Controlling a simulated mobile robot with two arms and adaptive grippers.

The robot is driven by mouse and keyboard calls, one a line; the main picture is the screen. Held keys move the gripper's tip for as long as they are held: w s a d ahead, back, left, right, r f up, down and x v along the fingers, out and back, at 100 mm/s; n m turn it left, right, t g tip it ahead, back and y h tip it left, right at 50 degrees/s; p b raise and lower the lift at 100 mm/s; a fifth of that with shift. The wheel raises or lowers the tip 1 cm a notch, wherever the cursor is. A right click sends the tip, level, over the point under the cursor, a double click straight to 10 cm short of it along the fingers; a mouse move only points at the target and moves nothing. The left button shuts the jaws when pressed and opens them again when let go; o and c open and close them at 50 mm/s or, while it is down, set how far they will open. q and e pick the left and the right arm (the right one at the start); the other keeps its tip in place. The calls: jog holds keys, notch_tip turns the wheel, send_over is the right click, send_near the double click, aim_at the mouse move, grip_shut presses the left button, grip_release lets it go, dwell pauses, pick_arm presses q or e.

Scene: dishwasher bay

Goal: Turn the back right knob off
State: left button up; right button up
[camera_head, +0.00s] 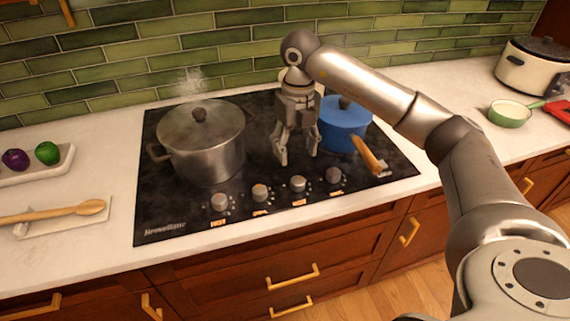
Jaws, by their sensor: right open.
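A black cooktop (185,228) is set into the white counter. A row of several grey knobs runs along its front edge: the leftmost knob (219,202), a second knob (260,193), a third knob (298,184) and the rightmost knob (334,175). I cannot tell which of them is the back right knob, as their labels are too small to read surely. My right gripper (297,160) points down above the cooktop, just behind the third knob. It is open and empty, apart from the knobs. My left gripper is not in view.
A steaming steel pot (205,150) stands on the left of the cooktop. A blue pan (341,125) with a wooden handle (366,155) is right of my gripper, its handle reaching toward the rightmost knob. A spoon (60,212) lies on the left counter.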

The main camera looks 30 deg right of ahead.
aim_at(298, 180)
jog(key=f, duration=0.1)
jog(key=s+f, duration=0.1)
jog(key=f+p, duration=0.1)
jog(key=shift+s+d, duration=0.25)
jog(key=shift+d, duration=0.1)
notch_tip(298, 180, down, 3)
jog(key=shift+w+f+p, duration=0.15)
jog(key=shift+f+p, duration=0.05)
jog(key=shift+p, duration=0.15)
notch_tip(298, 180, down, 4)
jog(key=shift+r+p, duration=0.2)
jog(key=shift+p, duration=0.1)
jog(key=shift+w, duration=0.15)
jog(key=c, duration=1)
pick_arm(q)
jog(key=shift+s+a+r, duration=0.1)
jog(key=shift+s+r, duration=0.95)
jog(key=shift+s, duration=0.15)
pick_arm(e)
jog(key=shift+c, duration=0.2)
